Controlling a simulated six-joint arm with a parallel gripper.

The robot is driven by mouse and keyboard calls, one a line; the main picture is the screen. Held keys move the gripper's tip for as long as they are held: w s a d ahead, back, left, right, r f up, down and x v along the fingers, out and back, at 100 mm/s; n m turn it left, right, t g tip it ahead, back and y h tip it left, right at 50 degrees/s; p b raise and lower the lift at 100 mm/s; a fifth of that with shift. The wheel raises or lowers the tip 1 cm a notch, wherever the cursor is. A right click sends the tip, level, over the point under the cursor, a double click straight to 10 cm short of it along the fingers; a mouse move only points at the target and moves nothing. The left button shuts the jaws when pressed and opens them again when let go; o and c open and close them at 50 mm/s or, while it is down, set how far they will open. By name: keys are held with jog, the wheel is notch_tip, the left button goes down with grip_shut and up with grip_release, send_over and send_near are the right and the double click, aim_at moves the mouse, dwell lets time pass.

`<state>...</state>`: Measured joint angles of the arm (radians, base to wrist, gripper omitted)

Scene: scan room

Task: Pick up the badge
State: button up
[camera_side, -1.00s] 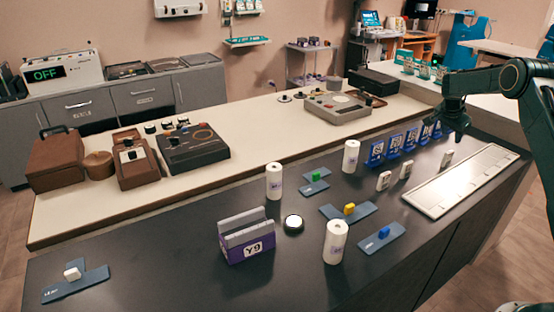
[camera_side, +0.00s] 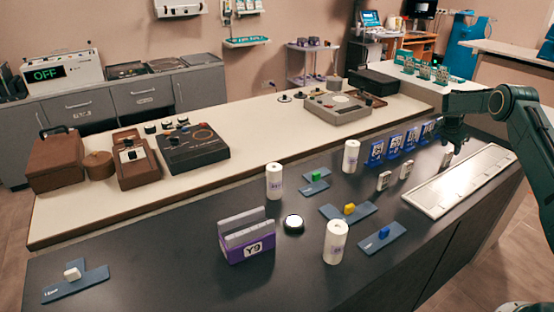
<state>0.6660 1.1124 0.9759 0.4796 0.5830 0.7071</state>
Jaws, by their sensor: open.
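Several upright blue cards with white printing (camera_side: 393,146) stand in a row at the right of the dark counter. I cannot tell for sure which of these is the badge. My gripper (camera_side: 455,149) points down, open and empty, just above the right white tag and beside the right end of the card row. The gripper partly hides the cards' right end.
A long white tray (camera_side: 430,203) lies right of the tags. Three white rolls (camera_side: 335,243) stand on the counter, with blue plates bearing coloured blocks (camera_side: 349,210) between them. A purple holder marked Y9 (camera_side: 246,240) and a round white button (camera_side: 293,223) are further left.

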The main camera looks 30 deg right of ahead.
aim_at(450, 152)
jog(key=shift+x, duration=2.45)
grip_shut()
